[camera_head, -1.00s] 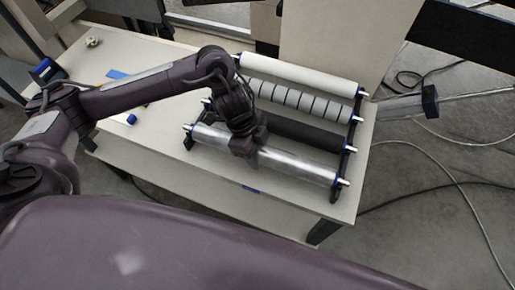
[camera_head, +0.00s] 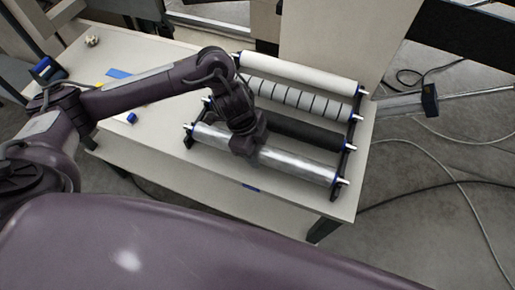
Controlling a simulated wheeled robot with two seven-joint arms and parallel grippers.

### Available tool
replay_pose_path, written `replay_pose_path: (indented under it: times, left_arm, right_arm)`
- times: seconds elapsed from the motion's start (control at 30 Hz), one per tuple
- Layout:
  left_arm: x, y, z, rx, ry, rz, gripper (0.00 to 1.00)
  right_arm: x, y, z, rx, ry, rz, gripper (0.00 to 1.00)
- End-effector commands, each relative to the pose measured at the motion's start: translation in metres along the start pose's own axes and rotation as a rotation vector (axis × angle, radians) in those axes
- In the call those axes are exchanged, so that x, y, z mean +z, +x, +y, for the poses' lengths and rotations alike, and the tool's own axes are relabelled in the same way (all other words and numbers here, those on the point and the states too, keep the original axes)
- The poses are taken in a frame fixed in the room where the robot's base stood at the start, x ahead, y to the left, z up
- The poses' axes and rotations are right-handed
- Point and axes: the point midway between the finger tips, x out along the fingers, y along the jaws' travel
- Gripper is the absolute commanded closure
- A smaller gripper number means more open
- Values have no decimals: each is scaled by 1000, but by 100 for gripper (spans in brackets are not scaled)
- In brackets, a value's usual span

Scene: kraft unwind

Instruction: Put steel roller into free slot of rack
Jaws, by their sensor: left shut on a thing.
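The steel roller (camera_head: 298,165) is shiny silver and lies across the front of the rack (camera_head: 345,165), with its ends at the two dark side rails. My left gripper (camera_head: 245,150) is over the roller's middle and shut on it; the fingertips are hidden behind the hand. Whether the roller's ends are fully seated in the slots is too small to tell. Behind it in the rack lie a black roller (camera_head: 300,132), a white roller with dark bands (camera_head: 290,99) and a plain white roller (camera_head: 295,72). My right gripper is not in view.
The rack stands on a pale table (camera_head: 160,125), whose front edge runs close to the steel roller. A blue strip (camera_head: 118,73), a small blue block (camera_head: 132,118) and a small round part (camera_head: 92,41) lie on the left. Cables lie on the floor at right.

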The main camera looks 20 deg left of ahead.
Motion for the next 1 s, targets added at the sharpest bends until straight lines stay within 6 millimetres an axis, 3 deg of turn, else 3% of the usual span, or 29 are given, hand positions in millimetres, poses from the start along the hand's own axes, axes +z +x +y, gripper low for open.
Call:
replay_pose_path:
  times: [0.07, 0.1, 0.27, 0.63, 1.0]
  left_arm:
    - [-1, -1, -1, -2, 1, 3, 92]
    - [-1, -1, 0, -1, 1, 3, 49]
    - [-1, 0, 0, -1, 0, 2, 28]
    - [1, -5, 0, 1, 0, -2, 26]
    - [0, -67, -1, -4, 2, -1, 26]
  right_arm:
    - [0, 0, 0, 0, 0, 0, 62]
    - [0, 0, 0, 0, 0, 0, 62]
    - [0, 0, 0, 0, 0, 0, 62]
    - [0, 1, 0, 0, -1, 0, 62]
    - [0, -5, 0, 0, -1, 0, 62]
